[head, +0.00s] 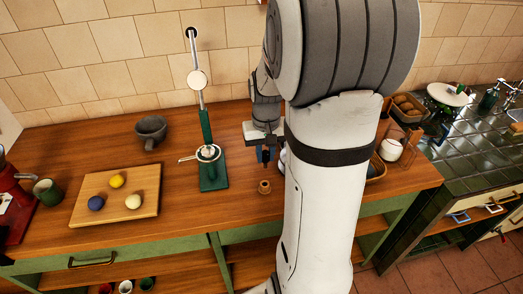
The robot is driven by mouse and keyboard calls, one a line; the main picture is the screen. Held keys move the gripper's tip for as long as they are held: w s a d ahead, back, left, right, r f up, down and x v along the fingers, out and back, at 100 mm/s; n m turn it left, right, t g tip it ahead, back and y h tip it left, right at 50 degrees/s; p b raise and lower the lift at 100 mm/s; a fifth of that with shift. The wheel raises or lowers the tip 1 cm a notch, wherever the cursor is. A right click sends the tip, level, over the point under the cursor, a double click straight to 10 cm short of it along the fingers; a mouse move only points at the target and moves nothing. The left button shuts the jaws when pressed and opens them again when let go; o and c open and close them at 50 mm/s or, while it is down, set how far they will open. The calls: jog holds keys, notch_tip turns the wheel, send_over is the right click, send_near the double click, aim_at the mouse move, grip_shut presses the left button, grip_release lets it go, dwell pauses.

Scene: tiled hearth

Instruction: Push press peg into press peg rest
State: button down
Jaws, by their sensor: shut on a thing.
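My gripper (264,156) points down over the wooden counter, right of the green press (213,178), and is shut on the press peg. Dark blue shows at the fingertips; I cannot tell how much of it is peg and how much is finger. A small round brown wooden piece (264,187), which looks like the press peg rest, stands on the counter just below the gripper in the picture. The gripper looks apart from it, but the height of the gap is unclear. The press has a raised metal lever and a round metal part with a handle.
A green mug (47,191) stands farther left. My arm hides much of the counter's right side. Bare counter lies between press and rest.

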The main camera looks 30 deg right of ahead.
aim_at(265, 167)
jog(key=shift+w, duration=0.1)
jog(key=shift+f, duration=0.15)
jog(key=shift+f+b, duration=2.45)
jog(key=shift+f, duration=0.5)
jog(key=shift+f+b, duration=1.5)
jog(key=shift+f, duration=0.5)
jog(key=c, duration=1)
grip_release()
jog(key=shift+o, duration=0.2)
jog(key=shift+r, duration=0.25)
jog(key=shift+r+p, duration=1.7)
jog(key=shift+r, duration=0.3)
